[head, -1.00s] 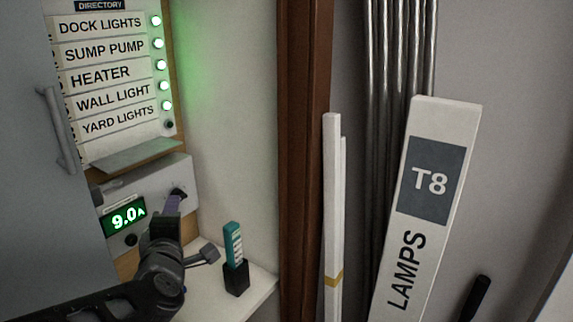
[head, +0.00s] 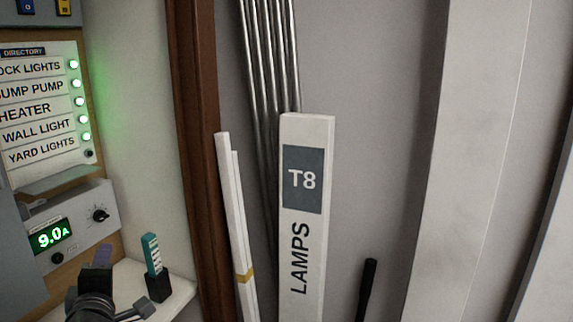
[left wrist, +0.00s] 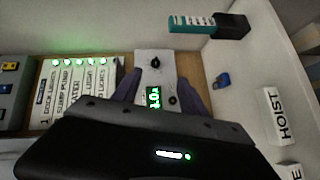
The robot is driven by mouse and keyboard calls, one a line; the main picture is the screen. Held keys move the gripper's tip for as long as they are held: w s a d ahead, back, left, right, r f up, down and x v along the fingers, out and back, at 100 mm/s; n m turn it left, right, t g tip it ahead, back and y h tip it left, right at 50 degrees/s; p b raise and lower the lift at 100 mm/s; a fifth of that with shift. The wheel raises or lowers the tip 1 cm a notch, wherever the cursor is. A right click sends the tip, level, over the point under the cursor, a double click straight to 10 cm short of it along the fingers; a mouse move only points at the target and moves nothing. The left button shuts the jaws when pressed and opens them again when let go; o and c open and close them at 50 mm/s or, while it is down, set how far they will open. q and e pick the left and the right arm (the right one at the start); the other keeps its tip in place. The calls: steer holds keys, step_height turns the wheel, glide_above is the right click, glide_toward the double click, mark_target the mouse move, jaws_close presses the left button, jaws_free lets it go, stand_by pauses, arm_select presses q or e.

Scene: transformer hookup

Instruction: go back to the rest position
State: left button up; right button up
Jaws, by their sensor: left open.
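The box has a black knob (head: 99,215) and a green readout (head: 50,236) showing 9.0 A; the knob also shows in the left wrist view (left wrist: 155,62). My right gripper is in neither view.
A directory panel (head: 40,109) with several lit green lamps is above the box. A teal tool in a black holder (head: 158,287) stands on the white shelf (head: 182,297). A T8 lamps carton (head: 302,225) and metal rods (head: 266,70) lean right of the brown post (head: 195,150).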

arm_select(q)
steer(key=w+d+f+m+g+h+p, duration=0.2)
steer(key=d+f+m+h, duration=0.2)
steer(key=d+f+m, duration=0.55)
steer(key=w+d+f+m+g+h+p, duration=0.2)
steer(key=d+f+m+g+h, duration=0.3)
steer(key=f, duration=0.8)
steer(key=s+d+f+m+g+h+p, duration=0.1)
steer(key=s+d+f+m+g+p, duration=0.1)
steer(key=s+d+f, duration=0.6)
steer(key=s+d+f+m+g+h+p, duration=0.1)
steer(key=s+d+f+g+p, duration=0.3)
steer(key=s, duration=1.2)
steer(key=d+f+m+g, duration=0.1)
steer(key=d+f, duration=0.3)
steer(key=f, duration=0.3)
steer(key=shift+s+d+f+m+h+p, duration=0.2)
steer(key=shift+s+d+m+h+p, duration=0.05)
steer(key=shift+d+m+h+p, duration=0.15)
